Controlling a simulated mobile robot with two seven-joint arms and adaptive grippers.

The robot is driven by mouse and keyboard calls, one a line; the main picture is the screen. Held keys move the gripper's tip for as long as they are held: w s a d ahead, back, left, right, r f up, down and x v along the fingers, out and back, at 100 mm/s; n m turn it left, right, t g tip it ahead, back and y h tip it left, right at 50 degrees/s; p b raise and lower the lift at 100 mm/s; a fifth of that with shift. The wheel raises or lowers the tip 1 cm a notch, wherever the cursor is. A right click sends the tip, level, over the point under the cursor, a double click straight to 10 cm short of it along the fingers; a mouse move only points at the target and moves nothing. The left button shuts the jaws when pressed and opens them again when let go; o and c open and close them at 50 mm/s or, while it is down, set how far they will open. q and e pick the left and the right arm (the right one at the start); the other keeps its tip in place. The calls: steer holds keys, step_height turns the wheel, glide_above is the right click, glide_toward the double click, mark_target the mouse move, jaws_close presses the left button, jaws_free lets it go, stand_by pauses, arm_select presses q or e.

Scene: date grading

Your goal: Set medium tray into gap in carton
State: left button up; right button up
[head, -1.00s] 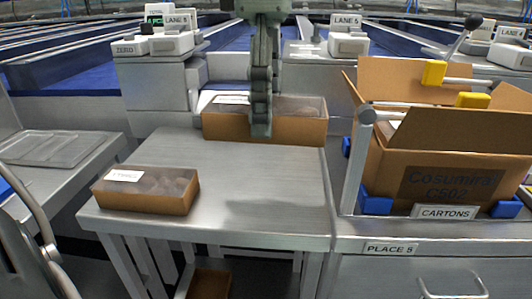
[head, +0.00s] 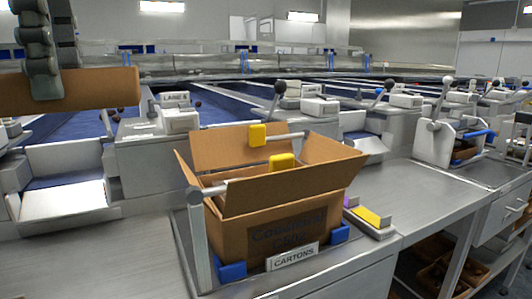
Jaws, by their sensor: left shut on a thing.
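The open cardboard carton (head: 275,225) stands on the metal bench in the middle of the head view, its flaps raised and spread. Its near wall and flaps hide the inside, so I cannot see the gap. My left gripper (head: 44,92) is at the upper left, shut on a brown cardboard tray (head: 105,89). It holds the tray in the air, to the left of the carton and higher in the picture, apart from it. The tray's left end is cut off by the picture edge. My right gripper is not in view.
Yellow clips (head: 282,161) on metal rods sit at the carton's flaps, and blue corner blocks (head: 232,271) at its base. A post (head: 200,240) stands at its left front. A lever with a dark knob (head: 279,88) rises behind. Bench to the right is partly clear.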

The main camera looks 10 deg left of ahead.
arm_select(q)
step_height(320, 180, down, 28)
steer(key=shift+r+b, duration=0.2)
steer(key=shift+b, duration=0.95)
steer(key=shift+f, duration=0.2)
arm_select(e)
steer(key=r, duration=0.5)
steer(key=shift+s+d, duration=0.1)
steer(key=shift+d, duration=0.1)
